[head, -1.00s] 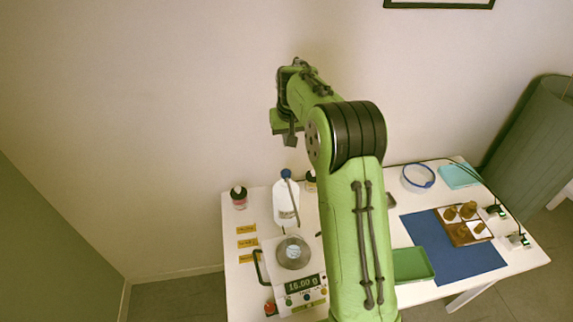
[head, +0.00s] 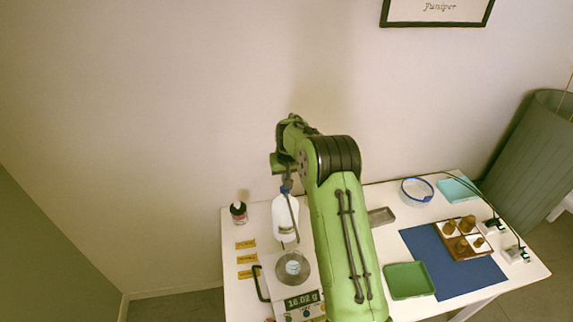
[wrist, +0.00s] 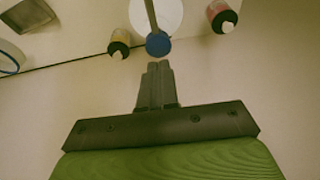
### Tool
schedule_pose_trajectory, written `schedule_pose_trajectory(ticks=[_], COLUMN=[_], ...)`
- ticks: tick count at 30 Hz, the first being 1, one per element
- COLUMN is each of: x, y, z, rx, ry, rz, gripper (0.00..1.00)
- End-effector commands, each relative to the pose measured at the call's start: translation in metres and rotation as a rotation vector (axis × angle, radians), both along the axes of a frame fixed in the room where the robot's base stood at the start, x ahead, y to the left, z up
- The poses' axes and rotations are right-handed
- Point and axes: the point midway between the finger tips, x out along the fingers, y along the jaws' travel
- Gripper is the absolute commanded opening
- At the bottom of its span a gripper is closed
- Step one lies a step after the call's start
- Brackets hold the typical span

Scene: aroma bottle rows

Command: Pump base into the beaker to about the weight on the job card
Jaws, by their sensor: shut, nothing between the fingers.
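A white pump bottle (head: 284,222) with a blue pump head stands at the back of the scale on the white table. Its grey spout reaches forward over the clear beaker (head: 293,267), which sits on the scale's round pan. The scale display (head: 301,301) reads about 16 g; its last digits are hard to read. My gripper (head: 287,180) is shut and empty, just above the pump head. In the wrist view, my fingertips (wrist: 160,66) point at the blue pump head (wrist: 158,43); I cannot tell whether they touch it. I cannot make out a job card.
A small dark-capped bottle (head: 238,212) and yellow labels (head: 246,259) are at the left.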

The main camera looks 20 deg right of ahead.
Motion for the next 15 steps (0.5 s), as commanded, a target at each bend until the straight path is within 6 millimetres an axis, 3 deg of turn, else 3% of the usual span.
schedule_pose_trajectory(ticks=[6,15], x=[-0.001,-0.001], y=[0.000,0.000], z=[-0.025,-0.028], rx=[-0.001,-0.001], ry=[0.001,0.000], rz=[0.000,0.000], gripper=[0.00,0.00])
